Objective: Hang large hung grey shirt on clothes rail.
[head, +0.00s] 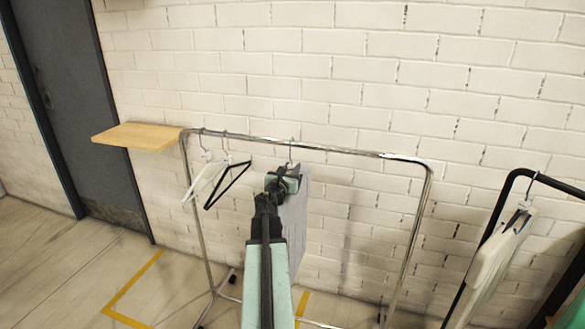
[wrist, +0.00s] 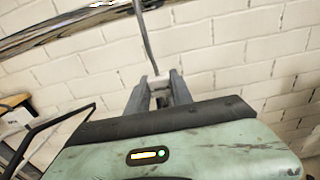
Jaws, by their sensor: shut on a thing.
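The clothes rail (head: 350,151) is a chrome frame on wheels in front of the brick wall; its bar crosses the upper left of the wrist view (wrist: 60,33). My gripper (head: 287,172) is just below the bar, left of its middle. Its fingers (wrist: 157,82) are shut on the grey shirt's hanger, around the base of the metal hook (wrist: 146,38). The hook (head: 291,151) reaches up to the bar; I cannot tell whether it rests on it. The grey shirt (head: 296,220) hangs upright below, partly hidden behind my arm.
A white hanger (head: 200,181) and a black hanger (head: 226,186) hang at the rail's left end. A wooden shelf (head: 138,137) juts from the wall at left. A black rack (head: 480,245) with a white garment (head: 500,255) stands at right. The bar's right half is free.

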